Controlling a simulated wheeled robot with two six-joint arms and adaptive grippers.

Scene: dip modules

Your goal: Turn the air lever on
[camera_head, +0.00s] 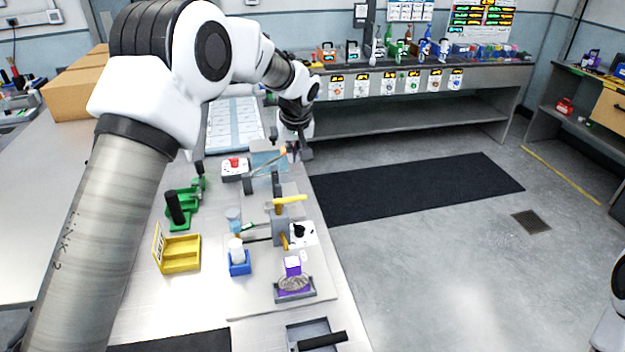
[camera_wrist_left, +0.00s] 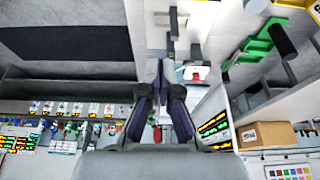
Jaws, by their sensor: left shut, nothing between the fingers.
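A yellow lever handle (camera_head: 290,199) lies across the top of a grey fixture on the bench; it looks like the air lever, though I cannot be sure. My left gripper (camera_head: 292,152) is past the far end of the fixtures, above the bench's right edge, and apart from the yellow handle. In the left wrist view the gripper (camera_wrist_left: 162,82) shows its dark purple finger pads together, with nothing held. A grey upright part (camera_wrist_left: 173,22) shows just beyond the fingertips. My right gripper is out of view.
A white box with a red button (camera_head: 235,164), a green holder (camera_head: 184,208), a yellow tray (camera_head: 181,254), a blue cup holder (camera_head: 239,264) and a white box with a black knob (camera_head: 301,233) crowd the bench. Open floor with a dark mat (camera_head: 420,190) lies right.

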